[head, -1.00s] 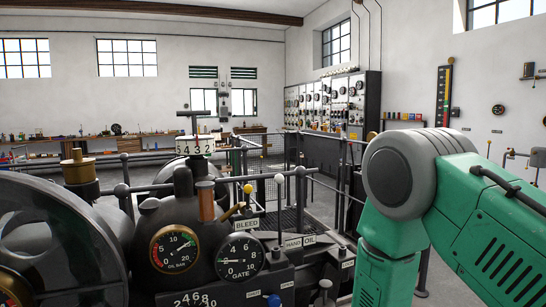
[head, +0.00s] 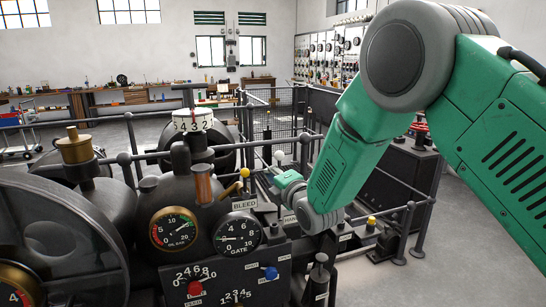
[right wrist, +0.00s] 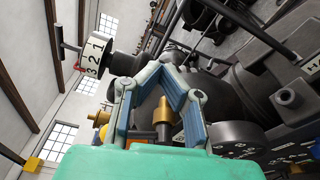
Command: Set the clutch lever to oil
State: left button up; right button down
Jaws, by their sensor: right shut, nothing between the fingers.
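A lever with a pale ball knob (head: 279,156) stands upright behind the gauges in the head view. I take it for the clutch lever. The HAND plate (head: 290,221) near its base is partly covered by my right arm. The OIL plate is hidden behind that arm. My right gripper (head: 277,172) is just below and beside the knob; I cannot tell whether they touch. In the right wrist view the gripper (right wrist: 160,70) is shut and empty, its fingers bent together. The pale knob cannot be made out there. My left gripper is not in view.
A yellow-knobbed lever (head: 244,173) stands left of the gripper, above the BLEED plate (head: 245,205). The GATE gauge (head: 237,234) and a numbered drum (head: 192,122) are close by. Dark railings (head: 409,225) stand at right.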

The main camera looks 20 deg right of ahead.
aim_at(278, 158)
jog(key=shift+m, duration=0.5)
jog(key=w+d+p, duration=0.1)
jog(key=w, duration=0.2)
jog(key=w+d, duration=0.2)
jog(key=w, duration=0.1)
jog(key=w+d+p, duration=0.1)
jog(key=w+d, duration=0.1)
jog(key=w, duration=0.1)
jog(key=shift+r+p, duration=0.2)
jog(key=shift+p, duration=0.1)
pick_arm(q)
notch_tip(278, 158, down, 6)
jog(key=b, duration=0.8)
pick_arm(e)
jog(key=d+f+m, duration=0.2)
jog(key=d+m, duration=0.1)
jog(key=d, duration=0.4)
jog(key=d+f+m+t, duration=0.1)
jog(key=d+f+m, duration=0.1)
jog(key=d, duration=0.5)
jog(key=shift+w+m, duration=0.3)
jog(key=shift+m, duration=0.4)
